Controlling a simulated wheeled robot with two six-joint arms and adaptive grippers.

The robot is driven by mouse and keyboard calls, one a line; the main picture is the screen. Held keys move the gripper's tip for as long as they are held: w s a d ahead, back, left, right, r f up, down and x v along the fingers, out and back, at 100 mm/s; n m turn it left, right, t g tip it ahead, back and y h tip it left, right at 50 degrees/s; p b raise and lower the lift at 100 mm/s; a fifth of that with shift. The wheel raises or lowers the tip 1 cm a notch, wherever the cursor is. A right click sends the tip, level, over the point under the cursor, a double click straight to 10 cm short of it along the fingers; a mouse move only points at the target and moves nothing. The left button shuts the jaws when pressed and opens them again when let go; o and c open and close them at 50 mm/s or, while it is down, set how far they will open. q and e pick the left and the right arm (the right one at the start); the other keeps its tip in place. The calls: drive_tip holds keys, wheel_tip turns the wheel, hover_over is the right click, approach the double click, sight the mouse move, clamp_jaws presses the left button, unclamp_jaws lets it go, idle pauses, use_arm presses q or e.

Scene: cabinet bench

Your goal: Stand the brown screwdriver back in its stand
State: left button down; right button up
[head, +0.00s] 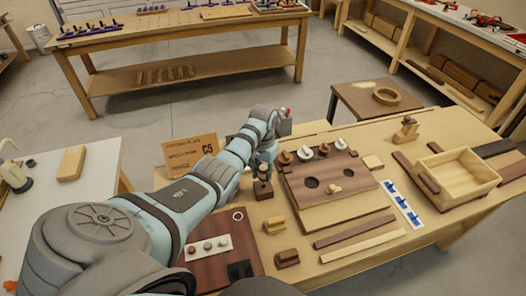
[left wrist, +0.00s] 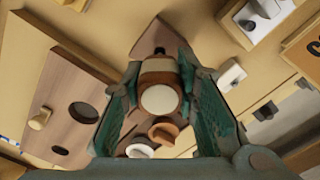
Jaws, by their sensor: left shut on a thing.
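My left gripper (left wrist: 160,95) is shut on the brown screwdriver (left wrist: 158,72), whose handle shows end-on with a pale round cap between the two green fingers in the left wrist view. A brown block that looks like the stand (left wrist: 150,38) lies just beyond the handle there. In the head view the stand (head: 263,190) is a small dark brown block on the bench, with my left gripper (head: 261,165) right above it. The screwdriver's tip is hidden, so I cannot tell whether it is in the stand's hole. My right gripper is not in view.
A brown board with holes (head: 350,172) and a row of knobs lies close right of the stand. A cardboard sign (head: 190,150) stands behind my left arm. A panel with round buttons (head: 218,265) and small wooden blocks (head: 275,225) lie in front. A wooden tray (head: 455,180) is at the right.

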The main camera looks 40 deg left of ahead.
sight(263, 168)
use_arm(q)
drive_tip(key=shift+f+b, duration=1.4)
drive_tip(key=shift+f, duration=0.5)
idle(1.3)
drive_tip(key=c, duration=1.2)
unclamp_jaws()
drive_tip(key=o, duration=0.4)
drive_tip(key=shift+o, duration=0.2)
wheel_tip(263, 168, up, 8)
drive_tip(key=p, duration=0.8)
drive_tip(key=shift+f, duration=0.2)
drive_tip(key=shift+f, duration=0.1)
